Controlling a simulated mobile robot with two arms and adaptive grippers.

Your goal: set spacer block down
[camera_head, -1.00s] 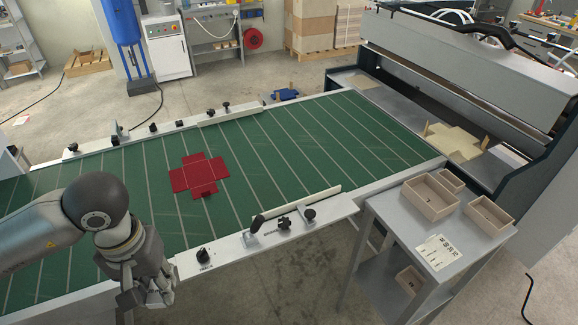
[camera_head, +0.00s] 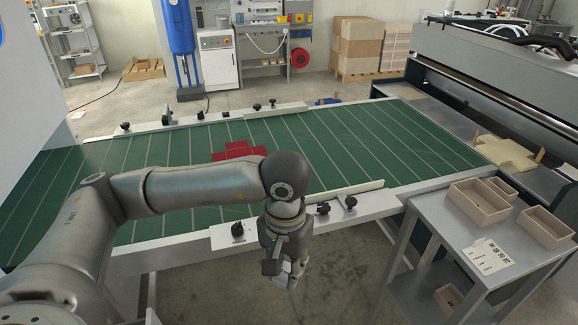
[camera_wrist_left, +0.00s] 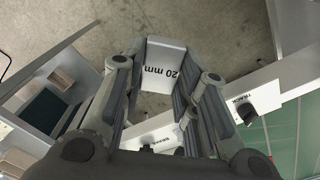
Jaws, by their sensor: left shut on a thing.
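The spacer block (camera_wrist_left: 163,66) is a pale block marked "20 mm", seen in the left wrist view between the fingers. My left gripper (camera_wrist_left: 160,85) is shut on it, with a finger along each side. In the head view my left gripper (camera_head: 283,268) points down in front of the near rail of the green conveyor table, above the concrete floor. The block is hard to make out in the head view. My right gripper is not in view.
A red flat box blank (camera_head: 238,151) lies on the green belt (camera_head: 350,150), partly behind my arm. A grey side table (camera_head: 428,235) at right holds wooden trays (camera_head: 482,200) and a printed card (camera_head: 486,256). Black knobs (camera_head: 322,208) stand on the near rail.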

